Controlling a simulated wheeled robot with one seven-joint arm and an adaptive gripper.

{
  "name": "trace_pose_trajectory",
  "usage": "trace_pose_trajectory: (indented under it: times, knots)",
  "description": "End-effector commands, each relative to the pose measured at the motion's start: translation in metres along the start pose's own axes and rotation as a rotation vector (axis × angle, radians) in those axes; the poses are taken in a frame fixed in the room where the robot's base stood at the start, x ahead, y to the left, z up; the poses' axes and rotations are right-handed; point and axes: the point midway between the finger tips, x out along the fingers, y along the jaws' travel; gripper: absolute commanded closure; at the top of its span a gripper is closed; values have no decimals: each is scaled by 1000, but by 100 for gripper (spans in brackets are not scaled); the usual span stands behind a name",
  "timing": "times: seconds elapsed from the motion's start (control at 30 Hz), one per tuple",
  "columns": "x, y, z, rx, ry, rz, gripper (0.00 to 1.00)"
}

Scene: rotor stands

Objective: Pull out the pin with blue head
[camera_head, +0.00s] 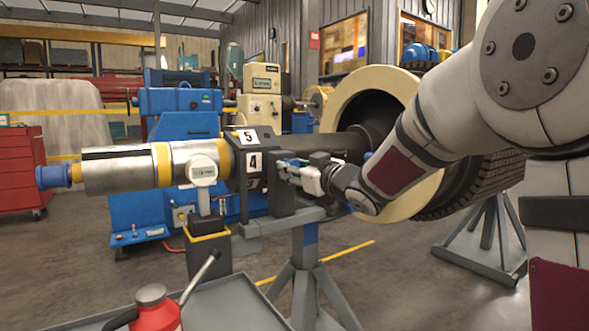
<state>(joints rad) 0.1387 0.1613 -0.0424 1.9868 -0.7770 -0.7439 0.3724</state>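My gripper (287,171) is at the middle of the picture, reaching in from the right, beside a dark block with number plates 5 and 4 (252,160). Its fingers point left and overlap the block's right side. A small blue patch shows at the fingers, but it is too small to tell whether it is a pin head. Whether the fingers touch anything is unclear. A larger blue end piece (52,176) sits on the far left tip of the silver shaft (120,169), well apart from my gripper. Another small blue bit (367,155) shows behind my arm.
A grey stand (305,262) carries the dark block. A large cream ring (352,90) and a second stand (487,242) are at the right. A grey tray (226,306) with a red can (156,310) is at the front. A red cabinet (18,170) stands at the left.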

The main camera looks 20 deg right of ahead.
Motion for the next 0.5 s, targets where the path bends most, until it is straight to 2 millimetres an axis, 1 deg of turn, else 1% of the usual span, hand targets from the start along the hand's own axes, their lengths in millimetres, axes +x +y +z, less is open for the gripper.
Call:
trace_pose_trajectory:
  times: [0.03,0.1,0.23,0.3,0.37,0.5]
  knots:
    - [0,0,0,0,0,0,86]
    - [0,0,0,0,0,0,100]
    - [-1,0,0,0,0,0,100]
    - [-4,0,0,0,0,1,100]
    - [-11,1,-1,-1,0,1,100]
    - [-32,1,-1,0,0,3,100]
